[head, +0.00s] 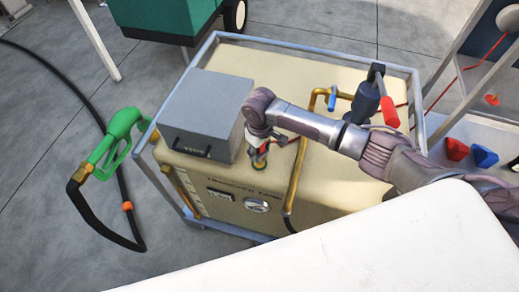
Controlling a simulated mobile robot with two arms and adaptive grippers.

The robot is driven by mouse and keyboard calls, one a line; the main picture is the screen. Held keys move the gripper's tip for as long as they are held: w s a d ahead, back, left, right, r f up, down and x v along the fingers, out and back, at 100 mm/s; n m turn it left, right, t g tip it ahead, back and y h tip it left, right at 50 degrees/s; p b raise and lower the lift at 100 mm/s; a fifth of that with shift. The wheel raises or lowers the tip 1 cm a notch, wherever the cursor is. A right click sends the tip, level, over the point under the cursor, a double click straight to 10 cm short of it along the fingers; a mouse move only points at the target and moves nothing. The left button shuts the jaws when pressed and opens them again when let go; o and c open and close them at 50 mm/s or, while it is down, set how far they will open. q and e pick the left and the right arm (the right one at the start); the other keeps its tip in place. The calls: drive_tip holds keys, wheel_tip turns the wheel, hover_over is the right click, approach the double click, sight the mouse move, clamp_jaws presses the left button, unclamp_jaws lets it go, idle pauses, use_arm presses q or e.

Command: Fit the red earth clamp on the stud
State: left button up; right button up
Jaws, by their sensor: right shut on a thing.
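My right gripper (258,136) points down over the tan fuel container's top (330,185), just right of the grey box. It is shut on the red earth clamp (263,149), of which only a small red part shows below the fingers. A thin red cable (431,109) runs from the upper right behind my arm towards the gripper. My left gripper is not in view.
A grey box (205,112) stands close left of the gripper. A brass pipe (297,178) rises to its right, with a blue lever (332,98). A dark pump with a red handle (389,112) stands farther right. A green nozzle (118,135) hangs at the left.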

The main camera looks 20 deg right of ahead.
drive_tip(key=shift+f, duration=0.15)
drive_tip(key=shift+f, duration=0.6)
drive_tip(key=shift+f, duration=0.7)
idle(0.9)
drive_tip(key=o, duration=1.4)
wheel_tip(320, 180, up, 12)
drive_tip(key=shift+s, duration=0.1)
